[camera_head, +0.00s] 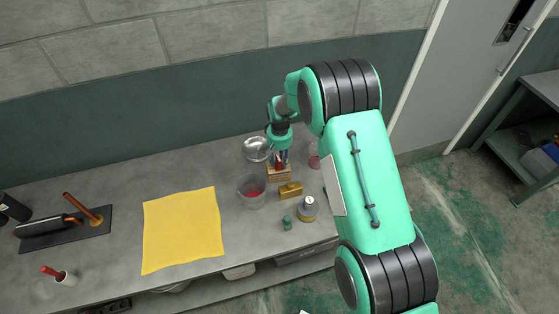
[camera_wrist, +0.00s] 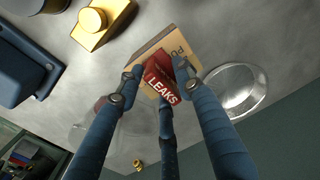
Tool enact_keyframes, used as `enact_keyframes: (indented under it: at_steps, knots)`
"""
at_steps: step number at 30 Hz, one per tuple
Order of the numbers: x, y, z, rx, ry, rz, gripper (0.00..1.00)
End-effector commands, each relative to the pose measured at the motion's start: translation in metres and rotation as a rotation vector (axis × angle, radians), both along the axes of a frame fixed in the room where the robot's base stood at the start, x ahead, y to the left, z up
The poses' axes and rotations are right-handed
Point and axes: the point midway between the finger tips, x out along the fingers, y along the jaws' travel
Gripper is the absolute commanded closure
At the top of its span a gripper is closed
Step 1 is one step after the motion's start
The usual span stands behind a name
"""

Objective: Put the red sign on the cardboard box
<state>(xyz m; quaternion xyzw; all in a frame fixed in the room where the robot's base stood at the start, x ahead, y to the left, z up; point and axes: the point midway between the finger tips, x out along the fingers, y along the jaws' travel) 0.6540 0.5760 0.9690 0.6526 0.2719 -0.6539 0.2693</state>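The red sign (camera_wrist: 160,88), lettered "LEAKS", sits between the fingers of my gripper (camera_wrist: 158,78) in the wrist view. The fingertips close in on it from the sides and appear to touch it. The small cardboard box (camera_wrist: 178,38) is directly behind the sign in that view. In the head view my gripper (camera_head: 280,158) points down over the cardboard box (camera_head: 281,175), and a bit of red shows between the fingers at the box top. I cannot tell whether the sign rests on the box, as the fingers hide its lower edge.
A clear beaker (camera_head: 251,192) with red contents, a metal bowl (camera_head: 257,149), a brass block (camera_head: 290,190), a canister (camera_head: 307,209) and a small green item (camera_head: 287,223) stand close around the box. A yellow cloth (camera_head: 182,230) lies left. The bench between cloth and beaker is narrow.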

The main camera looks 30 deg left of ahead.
Motion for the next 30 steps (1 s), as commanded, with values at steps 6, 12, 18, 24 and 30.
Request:
enact_keyframes:
  at_steps: [6,12,18,24,30]
  knots:
    - [0.000,0.000,0.007,0.001,-0.001,0.000,0.64]
    - [0.000,0.000,0.024,0.001,-0.001,0.000,0.64]
    - [0.001,0.001,0.053,0.003,-0.003,0.000,0.64]
    - [0.001,0.000,0.084,0.001,-0.001,0.000,0.64]
    - [0.001,0.000,0.109,0.001,-0.001,0.000,0.64]
